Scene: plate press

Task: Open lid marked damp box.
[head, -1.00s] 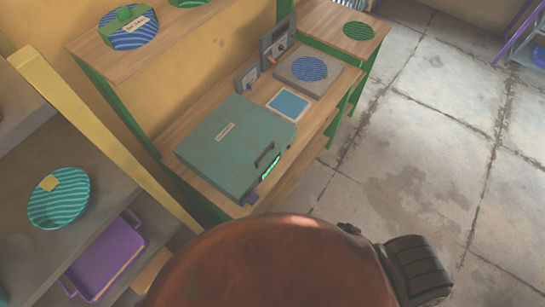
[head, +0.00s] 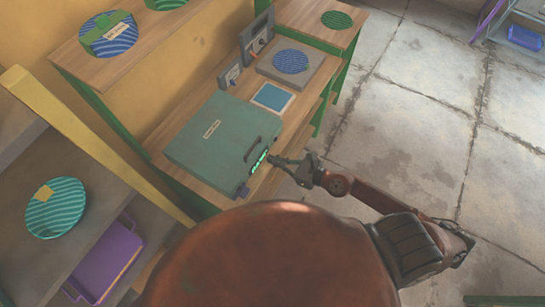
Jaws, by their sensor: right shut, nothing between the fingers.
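The teal box (head: 205,150) sits on the wooden bench with its flat lid down. A small pale label (head: 211,129) is on the lid, its writing too small to read. A dark handle (head: 252,149) is at the lid's front edge, and a green lit strip (head: 258,163) shows on the front face. My right gripper (head: 273,160) is shut and empty, just in front of the box near the handle and lit strip. I cannot tell whether it touches the box. My left gripper is not in view.
A blue-topped pad (head: 272,97) and a grey block with a blue striped disc (head: 291,61) stand behind the box. Small grey panels (head: 257,40) stand by the wall. A shelf at left holds a teal striped plate (head: 56,214) and a purple tray (head: 108,258).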

